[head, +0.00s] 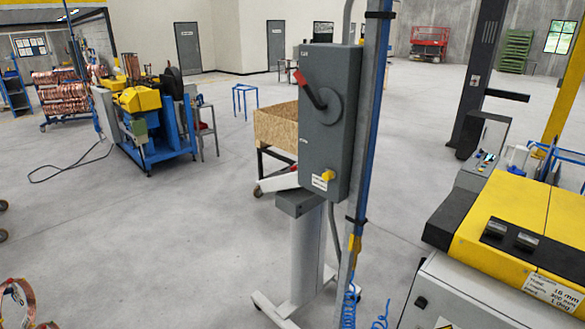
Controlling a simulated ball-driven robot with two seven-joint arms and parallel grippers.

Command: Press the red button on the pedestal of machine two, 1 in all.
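Neither of my grippers shows in the head view. A grey switch box (329,125) on a post stands upright in the middle, with a red-tipped lever (309,90) and a yellow knob (327,175). A grey pedestal (305,245) stands below it on a white foot. A small grey control panel (487,160) with several small buttons stands at the right, behind a yellow and white machine (540,225). No label reading machine two can be made out. I cannot pick out the red button with certainty.
A blue and yellow machine (150,120) stands at the left, with a cable on the floor. A wooden crate (275,127) on a wheeled frame is partly behind the switch box. Copper coils (14,303) show at the lower left edge. The floor (165,240) at left is mostly clear.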

